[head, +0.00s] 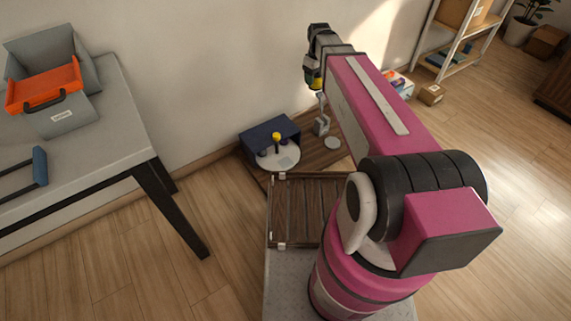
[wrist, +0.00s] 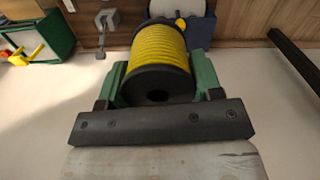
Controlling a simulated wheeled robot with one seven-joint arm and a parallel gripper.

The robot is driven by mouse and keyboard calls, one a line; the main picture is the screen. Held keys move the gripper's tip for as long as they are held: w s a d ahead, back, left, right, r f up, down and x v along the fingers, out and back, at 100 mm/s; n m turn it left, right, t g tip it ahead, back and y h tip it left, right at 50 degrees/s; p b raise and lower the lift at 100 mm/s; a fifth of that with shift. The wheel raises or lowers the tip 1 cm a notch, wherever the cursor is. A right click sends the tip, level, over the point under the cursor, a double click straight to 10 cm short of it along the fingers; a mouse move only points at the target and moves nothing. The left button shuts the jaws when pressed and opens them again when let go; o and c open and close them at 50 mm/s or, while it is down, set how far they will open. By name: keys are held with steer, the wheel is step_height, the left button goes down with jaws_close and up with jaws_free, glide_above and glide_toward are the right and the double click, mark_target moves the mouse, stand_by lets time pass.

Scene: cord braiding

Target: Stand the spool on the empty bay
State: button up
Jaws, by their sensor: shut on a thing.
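My gripper (head: 314,72) is at the far end of my raised pink arm, above the floor-level wooden board. In the wrist view its two green fingers (wrist: 160,80) are shut on a spool (wrist: 159,48) wound with yellow cord, with black end flanges. The spool's near flange with its dark centre hole faces the wrist camera. In the head view only a small yellow patch of the spool (head: 314,82) shows. On the board below, a pale round plate (head: 284,158) with a yellow-topped piece stands by a dark blue box (head: 262,132). I cannot tell which spot is the empty bay.
A grey bracket (head: 321,124) and a small pale disc (head: 333,143) sit on the wooden board (head: 312,155). A slatted dark wooden panel (head: 300,210) lies nearer. A grey table (head: 110,110) with an orange-and-grey bin stands left. The wall is close behind the board.

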steer(key=s+a+f+n, duration=0.3)
steer(key=a+f+n, duration=0.25)
steer(key=f, duration=0.85)
steer(key=s+a+f+n, duration=0.35)
steer(key=f+n, duration=0.35)
steer(key=f, duration=0.8)
steer(key=s+a+f+n, duration=0.2)
steer(key=a+f+n, duration=0.45)
steer(key=f, duration=0.75)
steer(key=w+d+f, duration=0.1)
steer(key=w+f, duration=0.1)
steer(key=w, duration=0.1)
steer(key=w+d+f, duration=0.1)
steer(key=w+f, duration=0.1)
steer(key=w, duration=0.2)
steer(key=w+d+f, duration=0.1)
steer(key=w+f, duration=0.2)
steer(key=w, duration=0.1)
steer(key=shift+d, duration=0.25)
steer(key=shift+w+f, duration=0.1)
steer(key=shift+w, duration=0.05)
steer(key=shift+d+f, duration=0.1)
steer(key=shift+f, duration=1.75)
steer(key=shift+f, duration=0.1)
steer(key=o, duration=0.9)
steer(key=shift+o, duration=0.2)
